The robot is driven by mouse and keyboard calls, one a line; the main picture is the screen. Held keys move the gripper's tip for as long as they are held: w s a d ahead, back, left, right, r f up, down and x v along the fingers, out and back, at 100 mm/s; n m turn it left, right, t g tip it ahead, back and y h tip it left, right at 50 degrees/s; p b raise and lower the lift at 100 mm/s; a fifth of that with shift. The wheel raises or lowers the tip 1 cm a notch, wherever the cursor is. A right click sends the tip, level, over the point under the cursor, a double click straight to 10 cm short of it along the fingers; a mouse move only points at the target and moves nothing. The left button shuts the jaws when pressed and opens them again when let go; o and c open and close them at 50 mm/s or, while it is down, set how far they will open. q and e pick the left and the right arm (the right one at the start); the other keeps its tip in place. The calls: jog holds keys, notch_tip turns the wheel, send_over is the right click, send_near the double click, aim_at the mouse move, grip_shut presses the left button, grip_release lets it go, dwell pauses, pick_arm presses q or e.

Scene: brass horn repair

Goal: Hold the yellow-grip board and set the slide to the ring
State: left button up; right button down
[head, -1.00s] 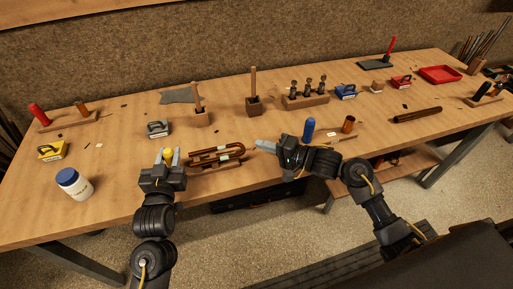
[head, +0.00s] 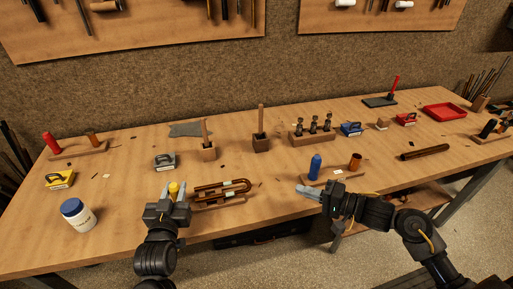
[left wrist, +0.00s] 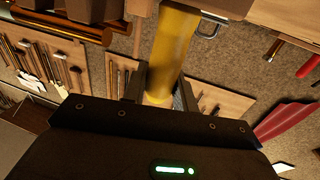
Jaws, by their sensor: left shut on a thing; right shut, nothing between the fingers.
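The yellow grip (head: 173,189) stands at the left end of the board with the brass slide (head: 228,185), near the table's front edge. My left gripper (head: 174,192) is shut on the yellow grip. The grip also shows in the left wrist view (left wrist: 172,50), between the fingers, with a brass tube (left wrist: 62,26) at upper left. My right gripper (head: 300,190) is shut and empty, to the right of the slide and apart from it. The ring on the slide is too small to make out.
A blue bottle-shaped thing (head: 315,167) and a copper cylinder (head: 355,162) stand on a strip just behind my right gripper. A white jar with a blue lid (head: 78,214) stands at left. Wooden blocks with posts (head: 261,143) stand behind the slide. Bare tabletop lies between.

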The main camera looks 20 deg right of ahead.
dwell(0.4)
pick_arm(q)
jog(key=o, duration=1)
jog(key=shift+o, duration=0.2)
jog(key=v, duration=1.2)
